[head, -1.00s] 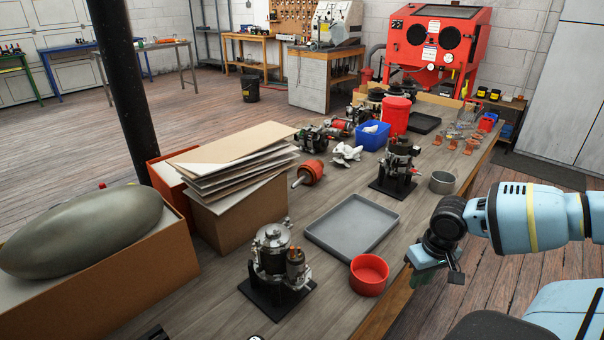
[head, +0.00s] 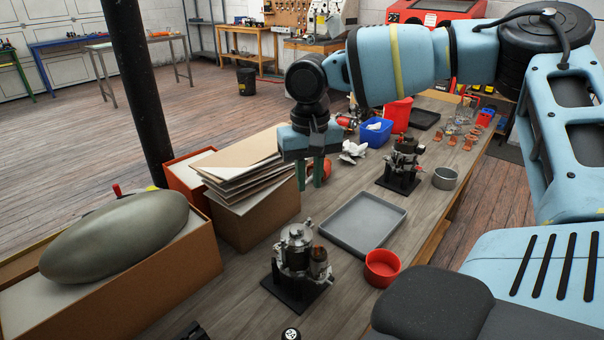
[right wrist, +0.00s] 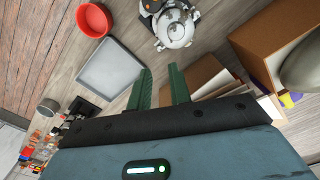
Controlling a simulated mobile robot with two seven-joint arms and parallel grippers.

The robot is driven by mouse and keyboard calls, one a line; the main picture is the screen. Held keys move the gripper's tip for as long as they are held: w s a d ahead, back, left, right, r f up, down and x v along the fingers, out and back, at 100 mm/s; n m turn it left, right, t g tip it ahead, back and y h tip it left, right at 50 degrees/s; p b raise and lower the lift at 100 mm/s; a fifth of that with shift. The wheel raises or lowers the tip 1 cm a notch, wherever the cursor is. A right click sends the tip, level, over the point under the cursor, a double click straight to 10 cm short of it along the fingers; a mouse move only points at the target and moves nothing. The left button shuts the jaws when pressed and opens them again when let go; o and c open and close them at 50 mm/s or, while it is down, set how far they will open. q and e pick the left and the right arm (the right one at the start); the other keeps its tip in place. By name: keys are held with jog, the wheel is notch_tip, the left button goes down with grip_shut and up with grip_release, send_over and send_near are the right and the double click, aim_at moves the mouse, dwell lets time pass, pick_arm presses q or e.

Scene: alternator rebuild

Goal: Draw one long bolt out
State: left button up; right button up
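A silver alternator (head: 297,245) stands upright on a black base plate (head: 290,297) at the near part of the bench. It also shows at the top of the right wrist view (right wrist: 174,28). A second alternator (head: 402,158) stands on a black base farther back. Long bolts cannot be made out on either one. My right gripper (head: 309,184) points down above the bench, behind and above the near alternator and apart from it. Its two green fingers are spread and empty, as the right wrist view (right wrist: 162,82) also shows. My left gripper does not show.
An empty grey tray (head: 341,243) and a red bowl (head: 382,268) lie right of the near alternator. A grey cup (head: 445,178) stands farther back. Cardboard sheets (head: 222,177) on a box and a box with a grey-green oval body (head: 115,238) stand left. A blue bin (head: 376,140) is behind.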

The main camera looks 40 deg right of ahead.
aim_at(309, 218)
jog(key=shift+d+f+b, duration=0.1)
jog(key=shift+f+b, duration=1.1)
jog(key=shift+f, duration=1.95)
jog(key=shift+f+b, duration=0.55)
jog(key=shift+f, duration=0.85)
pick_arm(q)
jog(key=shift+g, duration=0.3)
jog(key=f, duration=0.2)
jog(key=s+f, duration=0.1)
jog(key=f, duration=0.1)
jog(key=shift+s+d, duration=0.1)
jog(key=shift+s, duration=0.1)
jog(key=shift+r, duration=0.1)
pick_arm(e)
grip_shut()
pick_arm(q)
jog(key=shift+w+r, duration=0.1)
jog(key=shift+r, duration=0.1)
pick_arm(e)
jog(key=shift+r, duration=0.4)
pick_arm(q)
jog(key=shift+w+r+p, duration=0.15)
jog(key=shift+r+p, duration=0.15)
jog(key=shift+p, duration=0.1)
pick_arm(e)
jog(key=shift+r, duration=0.45)
